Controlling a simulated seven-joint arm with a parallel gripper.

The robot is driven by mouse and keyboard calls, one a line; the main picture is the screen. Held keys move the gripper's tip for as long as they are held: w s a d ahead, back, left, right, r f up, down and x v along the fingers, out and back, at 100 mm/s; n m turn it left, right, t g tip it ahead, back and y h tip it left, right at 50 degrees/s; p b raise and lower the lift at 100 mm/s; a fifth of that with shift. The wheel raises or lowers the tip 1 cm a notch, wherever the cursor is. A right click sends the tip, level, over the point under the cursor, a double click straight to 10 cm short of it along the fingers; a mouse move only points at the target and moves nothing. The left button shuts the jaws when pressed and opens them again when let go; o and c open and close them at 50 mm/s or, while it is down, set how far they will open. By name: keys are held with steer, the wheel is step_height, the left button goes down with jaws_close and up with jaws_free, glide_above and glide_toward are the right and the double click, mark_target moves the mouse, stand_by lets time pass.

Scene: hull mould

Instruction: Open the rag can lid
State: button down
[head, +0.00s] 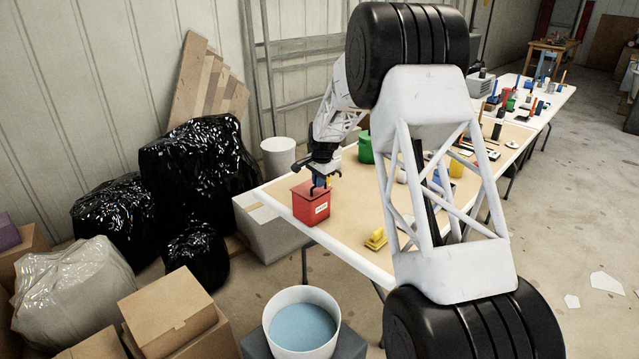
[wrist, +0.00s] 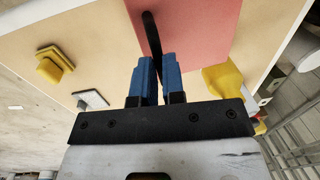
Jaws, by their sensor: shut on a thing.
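A thin black handle (wrist: 151,32) stands on the lid. My gripper (wrist: 156,68) has blue fingers shut on this handle. In the head view my gripper (head: 320,183) is just above the can, and it partly hides the lid and handle.
A yellow tool (head: 376,239) lies on the table (head: 352,206) right of the can. A green container (head: 365,148) stands behind. A white bucket (head: 301,322) of blue liquid stands in front. Black bags (head: 197,165) and boxes are on the left.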

steer(key=w+a+r+g+h, duration=0.2)
steer(key=r, duration=0.1)
steer(key=shift+g+h, duration=0.3)
steer(key=shift+h, duration=0.1)
steer(key=w+a+g+h, duration=0.4)
steer(key=w+a, duration=0.6)
steer(key=shift+a+f, duration=0.15)
steer(key=shift+f, duration=0.3)
stand_by(0.9)
steer(key=shift+w+a+r, duration=0.1)
steer(key=shift+w+a, duration=0.05)
stand_by(0.5)
steer(key=c, duration=1.2)
jaws_free()
steer(key=shift+r, duration=0.25)
